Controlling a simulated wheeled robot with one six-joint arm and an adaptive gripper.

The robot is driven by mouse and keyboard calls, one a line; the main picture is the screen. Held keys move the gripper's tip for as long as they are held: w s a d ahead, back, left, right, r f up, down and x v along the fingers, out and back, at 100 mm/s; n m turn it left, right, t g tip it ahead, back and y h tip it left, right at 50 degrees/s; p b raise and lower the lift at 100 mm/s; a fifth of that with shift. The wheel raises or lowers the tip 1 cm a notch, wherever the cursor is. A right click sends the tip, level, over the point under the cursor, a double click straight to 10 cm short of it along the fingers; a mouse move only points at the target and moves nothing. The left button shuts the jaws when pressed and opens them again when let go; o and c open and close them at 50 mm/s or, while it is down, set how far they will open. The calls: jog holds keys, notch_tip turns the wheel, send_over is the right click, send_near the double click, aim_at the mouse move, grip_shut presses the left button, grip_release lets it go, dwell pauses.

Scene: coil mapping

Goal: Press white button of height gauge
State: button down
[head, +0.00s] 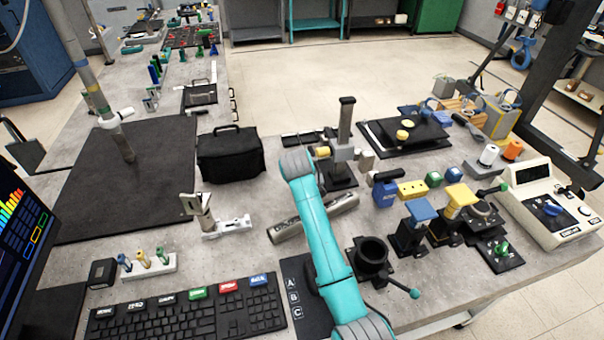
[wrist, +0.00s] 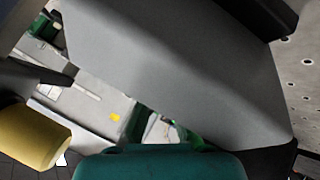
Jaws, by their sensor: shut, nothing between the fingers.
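The height gauge (head: 346,120), a dark upright column with a grey slider and a dark base, stands beyond the end of my teal arm in the head view. A small yellow part shows at its left side. I cannot make out its white button. A large grey block fills much of the wrist view, with a yellow cylinder (wrist: 34,138) at lower left.
A black bag (head: 230,154) stands left of the gauge. A metal cylinder (head: 300,228) lies beside my arm. A keyboard (head: 185,318) is in front; a black ring holder (head: 372,255), blue and yellow blocks and a cream meter (head: 545,205) stand to the right.

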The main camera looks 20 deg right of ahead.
jog(key=shift+s+f, duration=0.2)
jog(key=shift+f, duration=0.35)
jog(key=shift+w+r, duration=0.15)
jog(key=shift+r, duration=2.6)
